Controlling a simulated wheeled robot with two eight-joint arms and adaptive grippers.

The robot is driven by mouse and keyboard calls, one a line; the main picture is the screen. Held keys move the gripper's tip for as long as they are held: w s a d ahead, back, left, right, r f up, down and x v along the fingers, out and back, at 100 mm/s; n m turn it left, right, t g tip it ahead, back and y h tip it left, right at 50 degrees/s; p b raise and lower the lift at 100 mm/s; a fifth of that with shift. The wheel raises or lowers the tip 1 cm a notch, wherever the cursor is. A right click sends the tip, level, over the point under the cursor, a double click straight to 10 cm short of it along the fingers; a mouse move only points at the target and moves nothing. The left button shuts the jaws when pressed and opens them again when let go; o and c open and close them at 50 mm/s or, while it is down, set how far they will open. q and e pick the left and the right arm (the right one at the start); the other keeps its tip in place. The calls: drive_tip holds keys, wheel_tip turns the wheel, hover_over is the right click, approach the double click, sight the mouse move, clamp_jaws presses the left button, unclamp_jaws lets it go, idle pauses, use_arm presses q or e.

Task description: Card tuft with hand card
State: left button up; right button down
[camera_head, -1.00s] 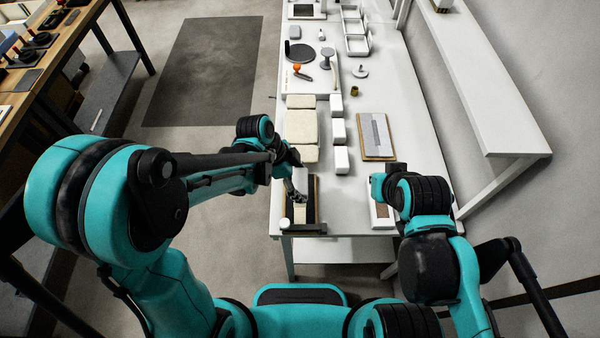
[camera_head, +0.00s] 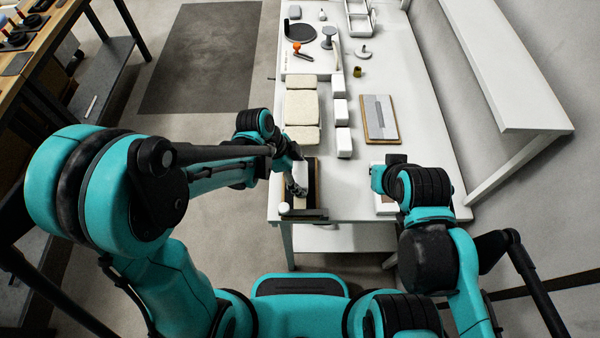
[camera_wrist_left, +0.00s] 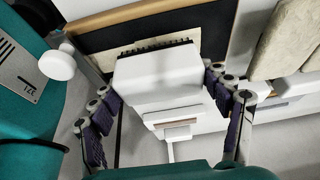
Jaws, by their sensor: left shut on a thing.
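My left gripper (camera_head: 297,187) is over the near left end of the white bench. In the left wrist view its two fingers (camera_wrist_left: 165,100) are closed on the sides of a white block-like hand card (camera_wrist_left: 160,75), with a row of dark bristles along its far edge. The hand card shows as a small pale patch (camera_head: 300,172) in the head view. Under it lies a dark pad with a wooden edge (camera_wrist_left: 95,42); I cannot tell whether the card touches it.
Cream pads (camera_head: 302,105) lie beyond the dark pad, beside white blocks (camera_head: 342,112). A wood-edged board (camera_head: 380,118) lies to the right. A white knob (camera_head: 284,208) stands at the bench's near corner.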

use_arm(q)
drive_tip(key=shift+s+r, duration=0.15)
drive_tip(key=shift+s, duration=0.5)
drive_tip(key=shift+s+r, duration=0.1)
drive_tip(key=shift+s, duration=0.4)
drive_tip(key=shift+w, duration=0.1)
drive_tip(key=shift+f+b, duration=0.2)
drive_tip(key=shift+b, duration=0.1)
drive_tip(key=shift+f+b, duration=0.6)
drive_tip(key=shift+f, duration=0.05)
idle(0.4)
